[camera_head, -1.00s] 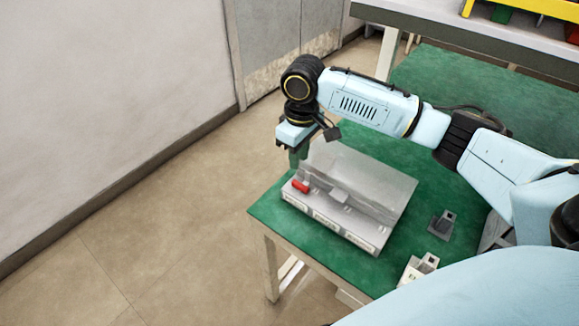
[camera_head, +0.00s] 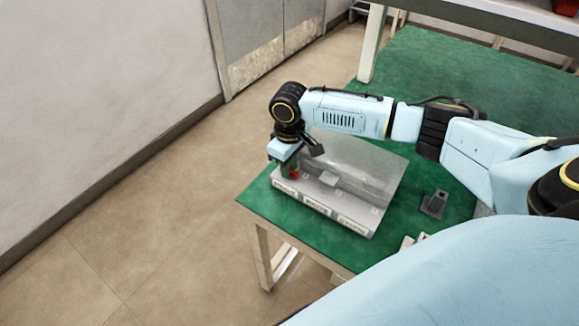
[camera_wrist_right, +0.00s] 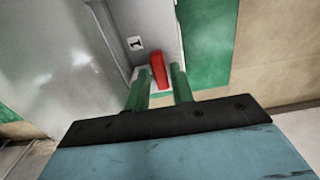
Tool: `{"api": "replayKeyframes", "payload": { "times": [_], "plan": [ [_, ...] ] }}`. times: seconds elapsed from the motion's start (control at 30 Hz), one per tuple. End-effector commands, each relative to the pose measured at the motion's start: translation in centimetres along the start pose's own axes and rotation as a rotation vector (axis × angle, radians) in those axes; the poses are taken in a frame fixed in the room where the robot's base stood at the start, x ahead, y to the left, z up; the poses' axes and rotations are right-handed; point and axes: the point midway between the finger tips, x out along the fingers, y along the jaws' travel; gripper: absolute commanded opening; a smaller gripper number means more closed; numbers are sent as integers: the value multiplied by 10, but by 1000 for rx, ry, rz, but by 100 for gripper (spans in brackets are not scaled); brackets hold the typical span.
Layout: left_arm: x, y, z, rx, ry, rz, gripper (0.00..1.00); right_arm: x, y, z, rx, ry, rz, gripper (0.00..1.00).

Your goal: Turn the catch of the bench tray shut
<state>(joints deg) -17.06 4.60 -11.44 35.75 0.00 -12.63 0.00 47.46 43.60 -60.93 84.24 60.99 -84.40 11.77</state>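The bench tray (camera_head: 336,215) is a pale grey box with labels along its front, standing near the left corner of the green bench top. A see-through panel (camera_head: 365,160) rises over it. The red catch (camera_head: 295,174) is at the tray's left end, partly covered by my gripper. My right gripper (camera_head: 289,171) points down at that end. In the right wrist view the red catch (camera_wrist_right: 158,70) lies lengthwise between the tips of the two green fingers (camera_wrist_right: 160,85). The fingers are apart, with a narrow gap on each side of it. My left gripper is out of view.
A dark grey block-like part (camera_head: 434,204) stands on the green bench (camera_head: 425,75) right of the tray. A pale part near the front edge is mostly hidden by my body. Open floor (camera_head: 150,205) lies left of the bench.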

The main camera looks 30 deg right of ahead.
Motion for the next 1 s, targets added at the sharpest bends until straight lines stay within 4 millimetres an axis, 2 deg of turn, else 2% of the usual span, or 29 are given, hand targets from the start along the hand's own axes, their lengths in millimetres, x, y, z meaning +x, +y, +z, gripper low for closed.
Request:
{"api": "replayKeyframes", "payload": {
  "times": [0.33,0.5,0.53,0.77,1.0],
  "plan": [
    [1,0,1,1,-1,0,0,4,0,0,0,1,0,24],
    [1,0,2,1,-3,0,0,4,0,0,0,1,0,1],
    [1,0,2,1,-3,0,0,4,0,0,0,1,0,0],
    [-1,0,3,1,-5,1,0,3,0,0,-9,0,-1,0],
    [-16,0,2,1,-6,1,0,2,-1,1,-94,-3,-2,0]
  ]
}}
